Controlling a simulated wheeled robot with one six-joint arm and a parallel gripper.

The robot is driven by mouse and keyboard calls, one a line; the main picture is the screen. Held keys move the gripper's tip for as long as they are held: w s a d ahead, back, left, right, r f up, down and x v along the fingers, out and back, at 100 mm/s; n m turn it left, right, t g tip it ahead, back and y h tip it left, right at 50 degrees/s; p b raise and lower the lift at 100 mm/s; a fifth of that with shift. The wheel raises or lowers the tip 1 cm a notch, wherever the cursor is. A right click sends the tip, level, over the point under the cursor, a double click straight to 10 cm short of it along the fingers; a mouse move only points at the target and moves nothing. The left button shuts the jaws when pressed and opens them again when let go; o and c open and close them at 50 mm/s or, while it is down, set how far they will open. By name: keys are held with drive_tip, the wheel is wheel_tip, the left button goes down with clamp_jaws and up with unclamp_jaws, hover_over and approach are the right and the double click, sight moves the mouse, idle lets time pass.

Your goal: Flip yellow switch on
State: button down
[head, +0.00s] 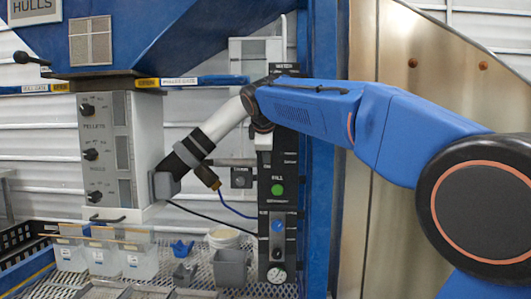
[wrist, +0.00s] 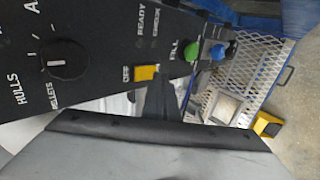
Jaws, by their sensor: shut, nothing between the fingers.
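The yellow switch (wrist: 146,73) is on the black control panel (wrist: 100,35) in the wrist view, beside a label that reads OFF. Which way it is set cannot be told. In the head view the same panel (head: 278,160) stands upright, and I cannot make out the switch there; my arm covers part of the panel. My gripper (wrist: 161,97) shows as dark narrow fingers close to the switch, shut and empty. Whether they touch it cannot be told. In the head view my gripper (head: 246,162) reaches from the left toward the panel's left edge.
A large selector knob (wrist: 62,58) and a green button (wrist: 190,52) flank the switch. The green button (head: 277,190) sits above a blue knob (head: 277,226) in the head view. A grey hopper cabinet (head: 113,150) stands left. Tubs (head: 103,258) rest below on a mesh table.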

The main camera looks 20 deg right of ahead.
drive_tip(key=shift+w+d, duration=0.25)
drive_tip(key=shift+w, duration=0.5)
drive_tip(key=shift+w+f, duration=0.15)
drive_tip(key=shift+r, duration=0.2)
drive_tip(key=shift+r, duration=0.7)
